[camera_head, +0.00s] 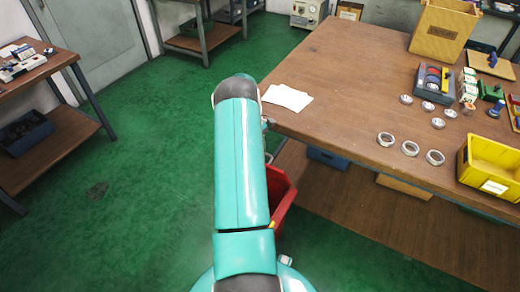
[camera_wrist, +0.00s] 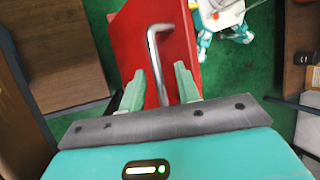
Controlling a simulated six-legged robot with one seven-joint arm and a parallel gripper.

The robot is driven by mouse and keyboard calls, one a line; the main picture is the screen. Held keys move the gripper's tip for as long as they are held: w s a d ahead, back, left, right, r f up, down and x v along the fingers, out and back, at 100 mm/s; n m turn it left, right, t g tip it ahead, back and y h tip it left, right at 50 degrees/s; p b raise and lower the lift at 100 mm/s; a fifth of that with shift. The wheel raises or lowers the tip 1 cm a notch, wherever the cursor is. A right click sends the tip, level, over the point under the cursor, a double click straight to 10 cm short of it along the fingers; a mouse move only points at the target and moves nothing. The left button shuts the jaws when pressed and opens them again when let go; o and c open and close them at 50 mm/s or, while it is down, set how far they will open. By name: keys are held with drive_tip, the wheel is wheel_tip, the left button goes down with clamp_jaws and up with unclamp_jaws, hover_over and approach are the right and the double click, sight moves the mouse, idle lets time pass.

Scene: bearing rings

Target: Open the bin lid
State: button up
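The red bin (camera_head: 285,195) stands on the floor beside the workbench in the head view, mostly hidden behind my arm. In the wrist view its red surface (camera_wrist: 128,40) fills the upper middle. A bent grey metal handle (camera_wrist: 151,47) stands out from the red surface and runs down between the fingers. My gripper (camera_wrist: 161,76) is open, with one pale green finger on each side of the handle and visible gaps to both. The handle's lower end is hidden behind the gripper body. In the head view the gripper is hidden by the arm.
The wooden workbench (camera_head: 335,80) is close on the right, with white papers (camera_head: 287,97) near its corner. Metal rings (camera_head: 410,148) and a yellow bin (camera_head: 490,165) lie farther right. Green floor (camera_head: 150,150) is free on the left, up to another table (camera_head: 50,70).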

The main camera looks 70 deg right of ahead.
drive_tip(key=v, duration=1.3)
drive_tip(key=shift+d+r, duration=0.2)
drive_tip(key=shift+r, duration=0.1)
drive_tip(key=shift+w, duration=0.15)
